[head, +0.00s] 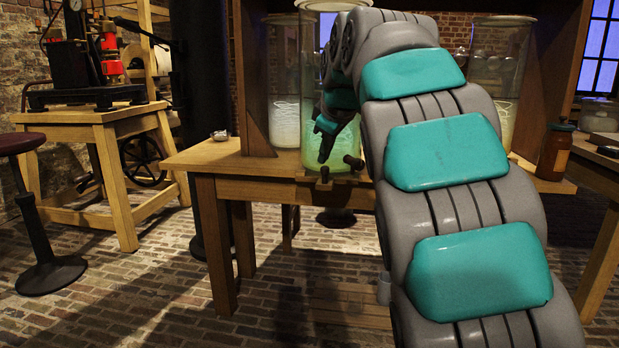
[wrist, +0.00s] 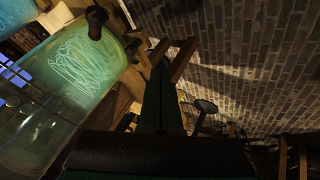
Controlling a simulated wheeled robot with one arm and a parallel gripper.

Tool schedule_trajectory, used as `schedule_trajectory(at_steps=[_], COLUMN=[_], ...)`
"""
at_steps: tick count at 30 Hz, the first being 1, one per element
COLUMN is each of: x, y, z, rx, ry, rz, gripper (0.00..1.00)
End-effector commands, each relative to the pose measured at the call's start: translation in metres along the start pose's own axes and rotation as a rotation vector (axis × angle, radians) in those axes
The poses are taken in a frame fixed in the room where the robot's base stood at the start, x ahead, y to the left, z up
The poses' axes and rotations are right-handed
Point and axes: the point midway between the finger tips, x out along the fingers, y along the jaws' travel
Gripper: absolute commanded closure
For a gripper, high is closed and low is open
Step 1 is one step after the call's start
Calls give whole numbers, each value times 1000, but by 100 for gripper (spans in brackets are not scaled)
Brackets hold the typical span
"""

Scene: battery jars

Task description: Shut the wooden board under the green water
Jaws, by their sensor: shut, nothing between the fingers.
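A tall glass jar of glowing green water (head: 308,150) stands on the wooden table, partly hidden by my arm. It fills the left of the wrist view (wrist: 85,75), with pale scribbled lines on the glass. A wooden board (head: 310,192) runs along the table front below the jar; its right part is hidden behind my arm, and I cannot tell how far it stands out. Small dark knobs or taps show just above it. My gripper (head: 323,158) is shut and empty, pointing down in front of the jar; it also shows dark in the wrist view (wrist: 165,70).
A paler jar (head: 284,122) stands left of the green one, another jar (head: 500,70) to the right. A brown bottle (head: 554,152) stands at the table's right end. A stool (head: 40,210) and a machine table (head: 110,120) stand at left. The brick floor between is clear.

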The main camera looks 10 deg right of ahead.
Motion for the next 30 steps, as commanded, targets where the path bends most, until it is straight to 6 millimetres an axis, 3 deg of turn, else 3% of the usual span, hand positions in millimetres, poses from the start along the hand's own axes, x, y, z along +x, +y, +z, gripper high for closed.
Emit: schedule_trajectory(at_steps=[5,21,30], x=[12,104,113], y=[1,3,28], z=[-2,0,-3], rx=[-7,-3,-4], ry=[3,1,4], rz=[2,1,2], gripper=[100,100,100])
